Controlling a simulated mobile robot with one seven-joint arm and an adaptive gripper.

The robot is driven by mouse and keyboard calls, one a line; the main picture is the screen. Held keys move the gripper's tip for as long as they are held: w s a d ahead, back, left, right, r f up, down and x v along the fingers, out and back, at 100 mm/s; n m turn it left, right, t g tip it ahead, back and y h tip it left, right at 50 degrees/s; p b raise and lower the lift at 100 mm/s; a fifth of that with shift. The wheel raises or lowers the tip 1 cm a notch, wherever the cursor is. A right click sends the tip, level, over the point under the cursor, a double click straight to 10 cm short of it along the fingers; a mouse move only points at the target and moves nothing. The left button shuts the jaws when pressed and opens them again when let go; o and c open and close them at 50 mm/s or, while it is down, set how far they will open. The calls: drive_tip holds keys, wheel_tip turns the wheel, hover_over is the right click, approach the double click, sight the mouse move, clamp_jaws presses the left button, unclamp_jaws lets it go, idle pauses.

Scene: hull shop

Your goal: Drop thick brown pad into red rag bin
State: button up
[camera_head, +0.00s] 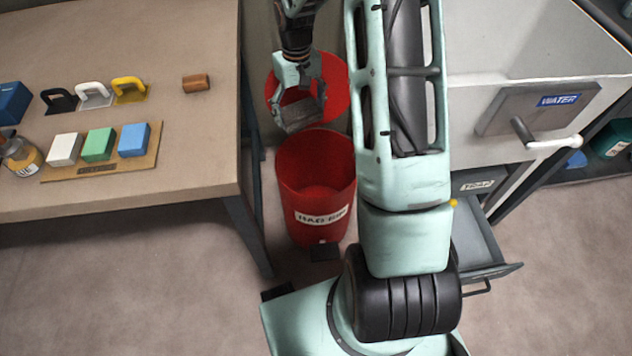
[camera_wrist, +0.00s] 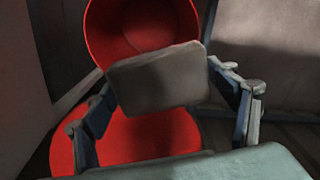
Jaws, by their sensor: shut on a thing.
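My gripper (camera_head: 300,100) is shut on a thick grey-brown pad (camera_head: 299,117), held above the far edge of the red rag bin (camera_head: 315,195). The bin stands on the floor with its mouth open. Its red lid (camera_head: 338,85) is raised behind it, beyond my gripper. In the wrist view the pad (camera_wrist: 158,78) sits between the two fingers (camera_wrist: 165,105). The bin's mouth (camera_wrist: 140,22) shows above the pad, and the red lid (camera_wrist: 145,138) below it. The pad looks clear of the rim, but its height cannot be judged exactly.
A workbench (camera_head: 200,140) on the left bears a brown roll (camera_head: 196,83), several handled tools, and coloured blocks on a board (camera_head: 150,165). On the right stands a grey cabinet with a WATER label (camera_head: 558,100) and an open drawer (camera_head: 490,245). A black pedal (camera_head: 325,252) is at the bin's foot.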

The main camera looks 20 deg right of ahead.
drive_tip(key=s+d+f+n, duration=0.1)
drive_tip(key=d+f+n, duration=0.1)
drive_tip(key=f, duration=0.7)
drive_tip(key=s+d+f+n+p, duration=0.1)
drive_tip(key=d+f, duration=0.3)
drive_tip(key=f, duration=0.5)
drive_tip(key=shift+f+n, duration=0.2)
drive_tip(key=shift+n, duration=0.5)
drive_tip(key=shift+s, duration=0.1)
drive_tip(key=o, duration=1.3)
drive_tip(key=shift+r, duration=0.15)
wheel_tip(320, 180, up, 12)
drive_tip(key=shift+f, duration=0.1)
